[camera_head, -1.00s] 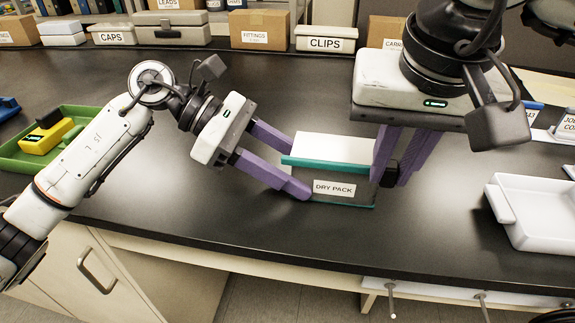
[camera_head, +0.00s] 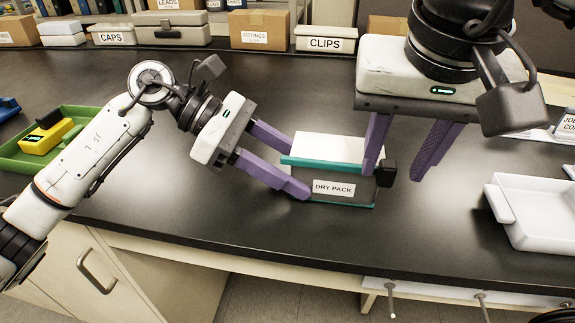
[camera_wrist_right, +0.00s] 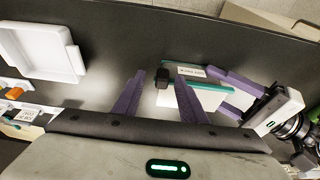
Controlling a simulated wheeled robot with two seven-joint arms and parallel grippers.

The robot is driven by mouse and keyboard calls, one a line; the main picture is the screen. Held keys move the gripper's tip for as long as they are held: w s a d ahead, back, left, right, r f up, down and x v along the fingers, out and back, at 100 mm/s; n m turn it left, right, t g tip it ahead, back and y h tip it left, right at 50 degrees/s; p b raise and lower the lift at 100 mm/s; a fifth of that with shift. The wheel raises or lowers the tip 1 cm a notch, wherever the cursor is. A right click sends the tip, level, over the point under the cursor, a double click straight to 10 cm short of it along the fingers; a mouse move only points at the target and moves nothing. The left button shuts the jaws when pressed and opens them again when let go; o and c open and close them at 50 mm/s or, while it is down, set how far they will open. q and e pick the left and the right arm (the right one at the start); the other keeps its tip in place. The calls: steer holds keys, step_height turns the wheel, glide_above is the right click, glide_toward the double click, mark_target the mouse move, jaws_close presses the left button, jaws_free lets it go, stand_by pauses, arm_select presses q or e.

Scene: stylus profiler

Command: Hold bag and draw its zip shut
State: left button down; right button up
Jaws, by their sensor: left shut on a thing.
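The bag (camera_head: 345,187), labelled DRY PACK, stands on the dark bench with a teal zip band along its top edge and a white panel behind. It also shows in the right wrist view (camera_wrist_right: 211,98). A black zip slider (camera_head: 388,173) is at the right end of the band; the right wrist view shows it too (camera_wrist_right: 162,78). My left gripper (camera_head: 298,166) is shut on the bag's left end. My right gripper (camera_head: 394,175) is open, its purple fingers apart on either side of the slider, with visible gaps.
A white tray (camera_head: 545,238) lies to the right. A green tray (camera_head: 22,160) with a yellow and black device (camera_head: 46,134) lies at the left. Labelled boxes, including CLIPS (camera_head: 326,40), line the back. The bench front edge runs close below the bag.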

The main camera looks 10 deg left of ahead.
arm_select(q)
steer(key=shift+f, duration=0.3)
arm_select(e)
steer(key=shift+v, duration=2.85)
steer(key=v, duration=1.2)
steer(key=shift+s, duration=0.1)
arm_select(q)
steer(key=c, duration=0.8)
jaws_free()
steer(key=shift+r, duration=0.1)
steer(key=shift+o, duration=0.2)
steer(key=shift+r, duration=0.1)
